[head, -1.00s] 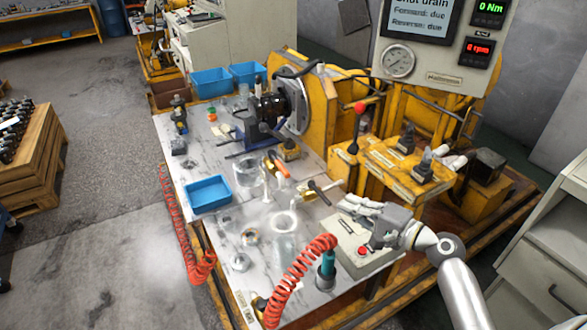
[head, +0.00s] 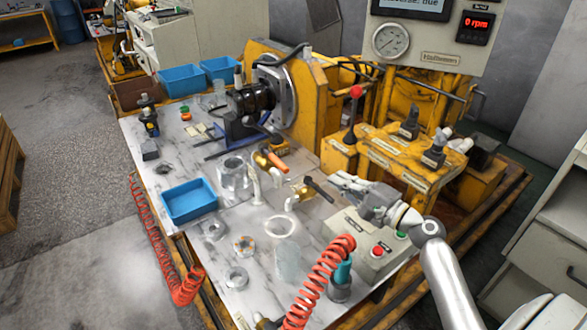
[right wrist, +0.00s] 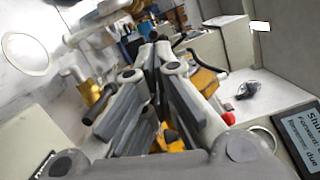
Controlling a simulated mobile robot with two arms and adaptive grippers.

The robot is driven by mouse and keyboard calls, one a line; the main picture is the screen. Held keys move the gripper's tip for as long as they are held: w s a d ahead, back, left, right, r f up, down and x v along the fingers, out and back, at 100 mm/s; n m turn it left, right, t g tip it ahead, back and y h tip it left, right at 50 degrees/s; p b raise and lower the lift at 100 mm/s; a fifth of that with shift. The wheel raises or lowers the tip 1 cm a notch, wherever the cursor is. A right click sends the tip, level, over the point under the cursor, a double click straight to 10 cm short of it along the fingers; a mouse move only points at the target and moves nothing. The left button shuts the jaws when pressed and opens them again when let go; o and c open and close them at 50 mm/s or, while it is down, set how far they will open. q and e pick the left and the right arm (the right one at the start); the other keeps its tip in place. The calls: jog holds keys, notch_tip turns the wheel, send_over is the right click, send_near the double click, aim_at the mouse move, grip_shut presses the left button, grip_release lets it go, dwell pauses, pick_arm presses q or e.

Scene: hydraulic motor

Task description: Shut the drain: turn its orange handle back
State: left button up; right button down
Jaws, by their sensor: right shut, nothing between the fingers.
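The drain's orange handle (head: 278,162) sits beside a small brass body (head: 262,160) and a white bent pipe (head: 255,186), near the middle of the bench. A second brass valve (head: 305,191) with a dark lever (head: 319,188) stands to its right and nearer. My right gripper (head: 334,182) is shut and empty, just right of that dark lever and apart from the orange handle. In the right wrist view the shut fingers (right wrist: 155,50) point away from the camera, with the brass valve (right wrist: 90,92) to their left. My left gripper is not in view.
A grey button box (head: 362,245) lies below my right gripper. A coiled red hose (head: 318,285) rises at the front. A red-knobbed lever (head: 354,115) stands behind on the yellow frame. A blue bin (head: 189,218) is at the left; the black motor (head: 250,100) is at the back.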

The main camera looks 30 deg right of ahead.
aim_at(274, 160)
pick_arm(q)
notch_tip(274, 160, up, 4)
jog(key=p, duration=0.4)
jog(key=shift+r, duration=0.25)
pick_arm(e)
jog(key=w+a+r, duration=0.1)
jog(key=w+a, duration=0.6)
jog(key=w, duration=0.2)
jog(key=shift+r, duration=0.2)
jog(key=shift+a, duration=0.1)
